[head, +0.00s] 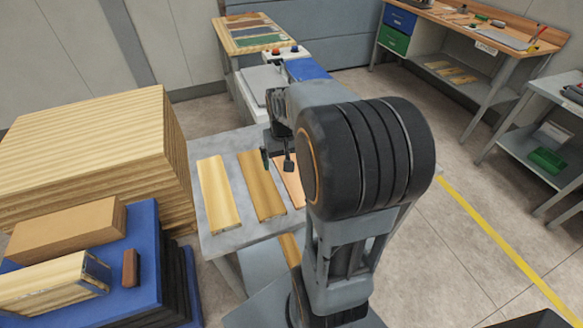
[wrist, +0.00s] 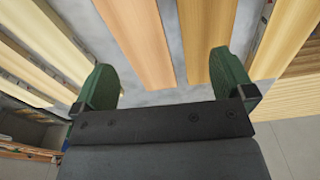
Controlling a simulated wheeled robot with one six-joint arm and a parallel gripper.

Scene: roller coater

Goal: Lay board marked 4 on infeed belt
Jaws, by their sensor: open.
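Boards lie side by side on a grey table (head: 243,237). In the head view I see a pale board (head: 218,195) at left, a tan board (head: 262,187) in the middle and a reddish board (head: 291,182) partly behind my arm. My gripper (head: 278,160) is open and empty above the tan and reddish boards. In the wrist view its green fingers (wrist: 165,75) stand apart, with the reddish board (wrist: 137,40) and tan board (wrist: 208,40) beyond them. No number is readable on any board. A blue belt-like surface (head: 306,69) shows behind the table; I cannot tell if it is the infeed belt.
A large stack of wood (head: 80,130) stands left of the table. A blue-topped stack (head: 145,270) holds wooden blocks in front of it. A rack of coloured samples (head: 255,33) stands at the back, a workbench (head: 480,50) at back right.

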